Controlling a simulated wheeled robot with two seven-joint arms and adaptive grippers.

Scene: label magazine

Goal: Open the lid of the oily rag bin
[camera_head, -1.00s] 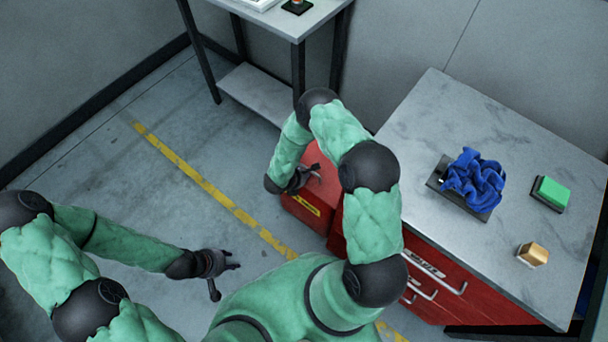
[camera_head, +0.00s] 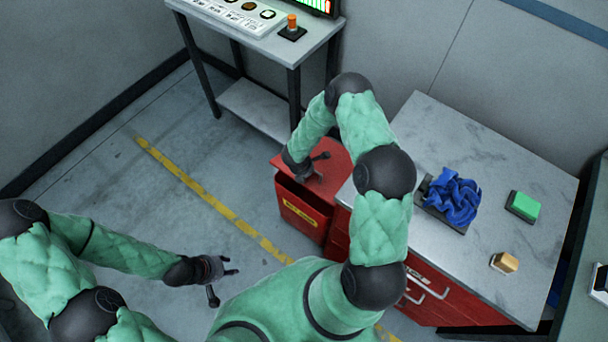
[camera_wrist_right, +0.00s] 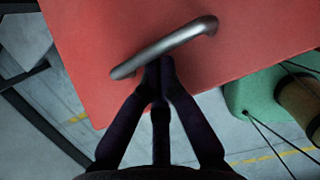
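The red oily rag bin (camera_head: 297,203) stands on the floor left of the red cabinet, with a yellow label on its front. Its red lid (camera_head: 338,160) is tilted up a little, with a dark gap above the front wall. My right gripper (camera_head: 318,168) is at the lid. In the right wrist view its fingertips (camera_wrist_right: 160,66) come together at the metal lid handle (camera_wrist_right: 185,40), which runs across the red lid; they look shut on it. My left gripper (camera_head: 226,272) is open and empty, low over the floor. The bin's inside is mostly hidden.
A marble-topped red cabinet (camera_head: 450,130) stands close right of the bin, carrying a blue rag (camera_head: 453,198) on a dark tray, a green block (camera_head: 523,206) and a tan block (camera_head: 504,262). A table (camera_head: 262,40) with a control panel stands behind. Floor to the left is clear.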

